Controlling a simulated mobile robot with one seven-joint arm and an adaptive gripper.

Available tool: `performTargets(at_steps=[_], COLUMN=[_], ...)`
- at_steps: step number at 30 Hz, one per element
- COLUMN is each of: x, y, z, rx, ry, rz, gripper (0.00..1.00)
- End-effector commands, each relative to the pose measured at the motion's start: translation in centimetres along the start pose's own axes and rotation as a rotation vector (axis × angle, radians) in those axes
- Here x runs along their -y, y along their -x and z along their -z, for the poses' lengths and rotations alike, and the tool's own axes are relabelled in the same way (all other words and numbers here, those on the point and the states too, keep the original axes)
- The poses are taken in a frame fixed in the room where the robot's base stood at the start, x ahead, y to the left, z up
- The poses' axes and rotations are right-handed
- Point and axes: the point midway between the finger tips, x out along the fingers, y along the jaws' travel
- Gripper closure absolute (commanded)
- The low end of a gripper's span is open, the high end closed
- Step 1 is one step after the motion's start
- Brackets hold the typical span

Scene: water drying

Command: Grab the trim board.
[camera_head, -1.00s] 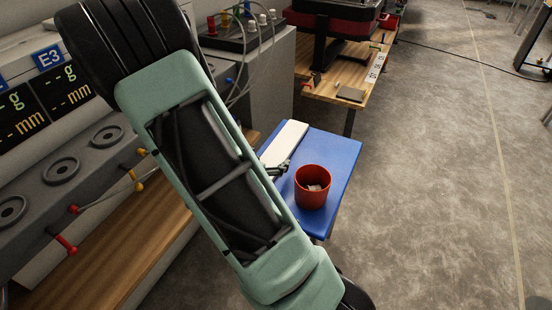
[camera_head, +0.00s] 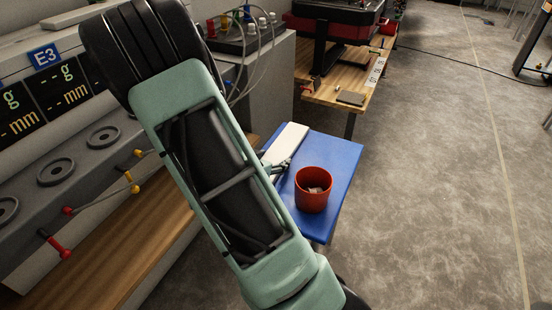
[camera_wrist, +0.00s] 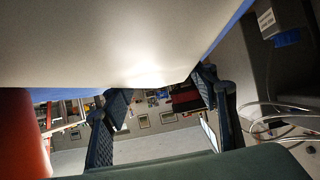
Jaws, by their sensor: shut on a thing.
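The trim board (camera_head: 289,139) is a long, pale, flat piece at the left side of the blue table top (camera_head: 340,160), partly hidden behind my arm. In the wrist view the trim board (camera_wrist: 150,40) fills the upper part as a large cream surface. My gripper (camera_wrist: 163,90) has its two dark fingers on either side of the board's near end and is shut on it. In the head view my gripper (camera_head: 281,166) is small and partly hidden, at the board's right edge. I cannot tell whether the board is clear of the table.
A red cup (camera_head: 313,190) with small pale pieces inside stands on the blue table, close right of my gripper. A grey bench with cables (camera_head: 97,205) lies left, and a wooden table (camera_head: 325,92) stands behind. Open floor (camera_head: 430,200) lies to the right.

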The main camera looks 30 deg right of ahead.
Motion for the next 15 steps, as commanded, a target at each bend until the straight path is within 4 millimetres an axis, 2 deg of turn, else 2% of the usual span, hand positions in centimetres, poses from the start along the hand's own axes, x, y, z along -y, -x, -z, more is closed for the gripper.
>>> performTargets(at_steps=[10,15], x=[0.0,0.1], y=[0.1,0.7], z=[0.2,1.4], rx=[-0.002,-0.002], ry=[-0.001,-0.002], rz=[0.000,0.001], gripper=[0.79,0.79])
